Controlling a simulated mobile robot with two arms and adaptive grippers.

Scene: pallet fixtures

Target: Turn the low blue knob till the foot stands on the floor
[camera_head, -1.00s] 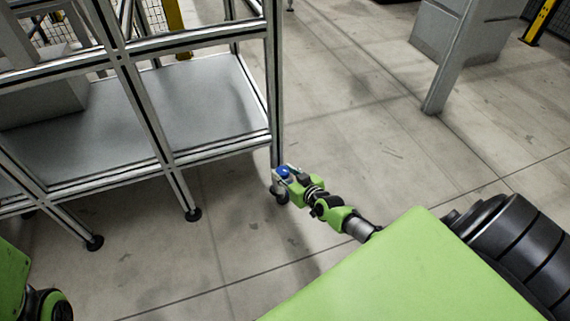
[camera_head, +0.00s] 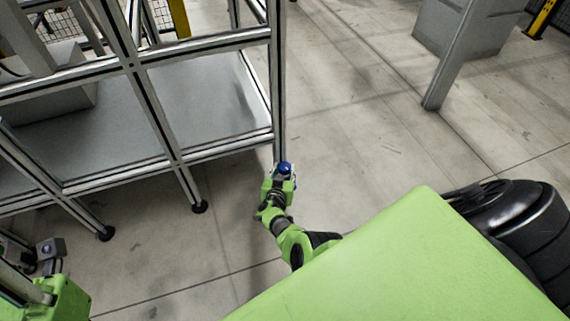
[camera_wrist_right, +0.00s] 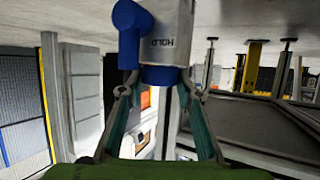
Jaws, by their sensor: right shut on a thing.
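The low blue knob (camera_head: 285,168) is at the bottom of the frame's near right leg (camera_head: 279,110). My right gripper (camera_head: 281,177) is closed around it. In the right wrist view, the blue knob (camera_wrist_right: 166,75) has a side lever (camera_wrist_right: 134,32) and sits against a grey post marked HOLD (camera_wrist_right: 172,30). The teal fingers of my right gripper (camera_wrist_right: 162,92) are on both sides of the blue collar. The foot under this leg is hidden by my gripper, so its contact with the floor cannot be told. My left gripper (camera_head: 48,250) is at the lower left, its jaws unclear.
The metal frame carries a grey lower shelf (camera_head: 205,100). Its other legs end in dark feet, one (camera_head: 199,207) near the middle and one (camera_head: 105,233) farther left. A grey post (camera_head: 445,75) stands at the upper right. The floor (camera_head: 370,150) between is clear.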

